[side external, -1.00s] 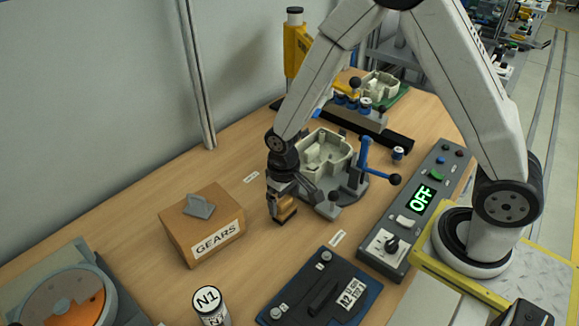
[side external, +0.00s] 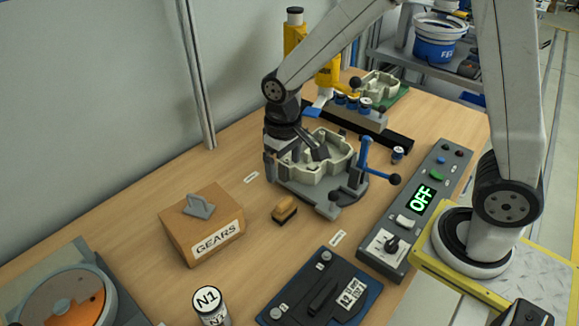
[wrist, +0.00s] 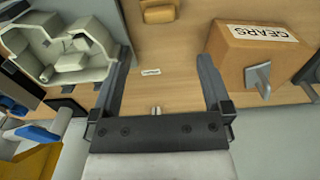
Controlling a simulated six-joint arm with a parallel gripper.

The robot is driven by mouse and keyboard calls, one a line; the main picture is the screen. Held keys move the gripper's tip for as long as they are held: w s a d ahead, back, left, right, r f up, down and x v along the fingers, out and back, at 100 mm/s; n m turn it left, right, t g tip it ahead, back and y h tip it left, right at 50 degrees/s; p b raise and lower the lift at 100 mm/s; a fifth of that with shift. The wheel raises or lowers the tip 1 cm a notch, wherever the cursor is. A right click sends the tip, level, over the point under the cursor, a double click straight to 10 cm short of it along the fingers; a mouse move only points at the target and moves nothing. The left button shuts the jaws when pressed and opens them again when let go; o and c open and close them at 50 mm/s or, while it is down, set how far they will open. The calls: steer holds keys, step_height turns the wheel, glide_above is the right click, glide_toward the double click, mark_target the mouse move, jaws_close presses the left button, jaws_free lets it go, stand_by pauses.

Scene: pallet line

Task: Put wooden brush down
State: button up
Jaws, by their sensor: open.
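The wooden brush (side external: 285,209) lies on the table between the GEARS box and the grey fixture, its dark bristle side down. It also shows at the top edge of the wrist view (wrist: 158,11), partly cut off. My gripper (side external: 293,166) is open and empty, behind the brush and apart from it, beside the left edge of the pale casting. In the wrist view my gripper (wrist: 159,75) has its two fingers wide apart with only bare table and a small white label between them.
The GEARS box (side external: 203,226) stands left of the brush. The pale casting (side external: 318,153) sits in its fixture close to my gripper. A control panel (side external: 415,215) reads OFF at right. A blue-black case (side external: 322,292) and the N1 can (side external: 209,304) are in front.

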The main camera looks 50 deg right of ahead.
steer(key=shift+r, duration=0.15)
stand_by(0.5)
steer(key=s+d+t, duration=0.1)
steer(key=s+d, duration=0.1)
steer(key=s, duration=0.1)
steer(key=s+d, duration=0.2)
steer(key=s, duration=0.1)
steer(key=s+d+t, duration=0.1)
steer(key=s+d, duration=0.1)
steer(key=s, duration=0.1)
steer(key=shift+f+t, duration=0.25)
steer(key=shift+t, duration=0.05)
